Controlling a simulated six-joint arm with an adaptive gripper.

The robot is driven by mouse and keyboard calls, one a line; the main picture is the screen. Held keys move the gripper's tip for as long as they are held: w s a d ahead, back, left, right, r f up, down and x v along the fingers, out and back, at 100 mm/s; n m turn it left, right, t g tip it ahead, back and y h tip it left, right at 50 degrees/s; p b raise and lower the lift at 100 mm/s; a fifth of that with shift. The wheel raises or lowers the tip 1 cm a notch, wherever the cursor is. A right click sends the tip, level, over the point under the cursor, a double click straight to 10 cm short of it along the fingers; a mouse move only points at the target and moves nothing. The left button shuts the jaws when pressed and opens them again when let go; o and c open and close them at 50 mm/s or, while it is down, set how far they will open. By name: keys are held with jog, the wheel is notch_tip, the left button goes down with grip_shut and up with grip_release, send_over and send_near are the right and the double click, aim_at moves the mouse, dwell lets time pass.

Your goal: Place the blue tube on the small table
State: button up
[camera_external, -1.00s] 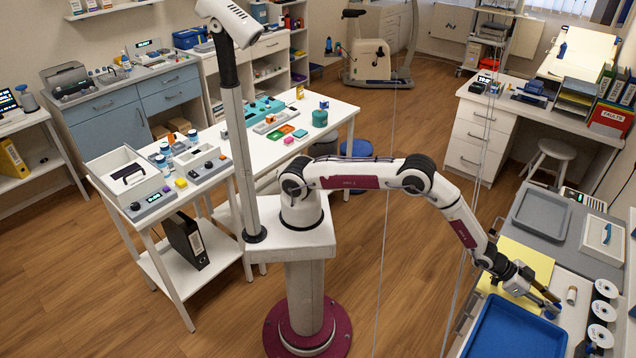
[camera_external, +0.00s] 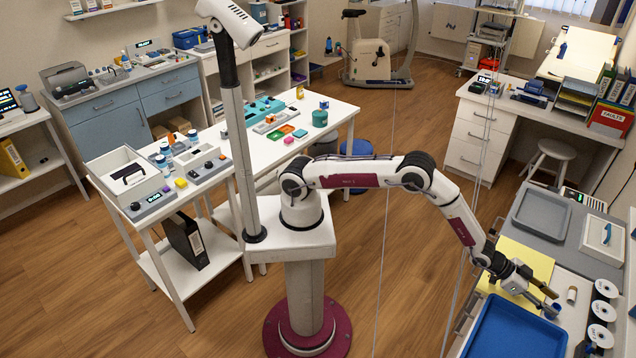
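My gripper (camera_external: 549,299) is at the right, low over the workbench, just above the top right corner of the blue tray (camera_external: 515,330). I cannot tell for sure which surface is the small table; a white worktable (camera_external: 335,110) stands left of my arm.
A small pale cylinder (camera_external: 572,295) stands right of my gripper, beside several discs on a stand (camera_external: 605,310). A yellow sheet (camera_external: 525,262) and a grey tray (camera_external: 541,213) lie behind it. The wooden floor is mostly clear.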

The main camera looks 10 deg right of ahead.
jog(key=shift+v, duration=5.6)
jog(key=shift+w+f, duration=0.1)
